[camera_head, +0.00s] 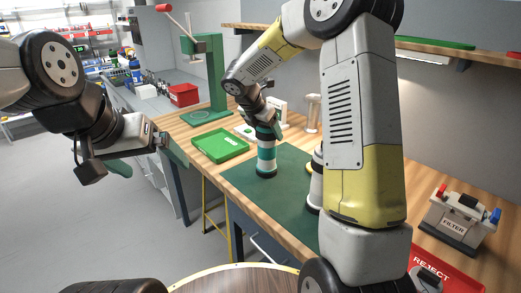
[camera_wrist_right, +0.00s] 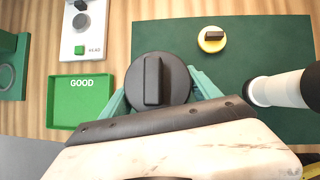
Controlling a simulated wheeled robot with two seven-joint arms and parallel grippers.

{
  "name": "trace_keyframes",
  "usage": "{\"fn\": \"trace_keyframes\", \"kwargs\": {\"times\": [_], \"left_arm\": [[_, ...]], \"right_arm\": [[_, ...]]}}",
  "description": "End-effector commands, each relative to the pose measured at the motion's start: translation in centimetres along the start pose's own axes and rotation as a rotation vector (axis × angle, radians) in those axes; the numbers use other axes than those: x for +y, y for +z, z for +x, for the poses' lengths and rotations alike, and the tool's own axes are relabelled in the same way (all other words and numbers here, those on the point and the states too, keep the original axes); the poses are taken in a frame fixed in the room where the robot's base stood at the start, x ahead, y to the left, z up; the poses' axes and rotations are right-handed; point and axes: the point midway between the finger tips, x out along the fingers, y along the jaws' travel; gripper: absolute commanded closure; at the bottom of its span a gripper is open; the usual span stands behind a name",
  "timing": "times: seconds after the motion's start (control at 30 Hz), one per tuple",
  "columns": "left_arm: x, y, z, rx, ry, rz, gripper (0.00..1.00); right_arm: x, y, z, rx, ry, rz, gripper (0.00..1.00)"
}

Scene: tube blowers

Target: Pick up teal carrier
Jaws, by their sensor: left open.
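The teal carrier (camera_head: 266,158), a white and teal banded cylinder, stands upright on the left part of the dark green mat (camera_head: 236,178). Its dark round cap with a bar handle (camera_wrist_right: 157,78) fills the middle of the right wrist view. My right gripper (camera_head: 268,120) is at the carrier's top, its fingers on either side of the cap. Whether they press on it I cannot tell. My left gripper (camera_head: 165,140) is open and empty, left of the table and away from the carrier.
A green GOOD tray (camera_wrist_right: 78,103) lies left of the carrier.

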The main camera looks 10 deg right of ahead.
Motion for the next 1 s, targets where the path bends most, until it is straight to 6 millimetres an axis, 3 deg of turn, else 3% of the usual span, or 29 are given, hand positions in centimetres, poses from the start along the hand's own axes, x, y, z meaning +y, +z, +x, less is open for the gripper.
{"fn": "trace_keyframes", "kwargs": {"times": [0.03, 0.27, 0.67, 1.0], "left_arm": [[0.0, 0.0, 0.0, 0.000, 0.000, 0.000, 0.03], [0.0, 0.0, 0.0, 0.000, 0.000, 0.000, 0.03], [0.0, 0.0, 0.0, 0.000, 0.000, 0.000, 0.03], [0.0, 0.0, 0.0, 0.000, 0.000, 0.000, 0.03]], "right_arm": [[0.0, 0.0, 0.0, 0.000, 0.000, 0.000, 0.54], [0.0, 0.0, 0.0, 0.000, 0.000, 0.000, 0.99], [0.0, 0.3, -0.5, -0.002, 0.002, 0.001, 1.00], [0.1, 1.8, -2.7, -0.002, 0.002, 0.002, 1.00]]}}
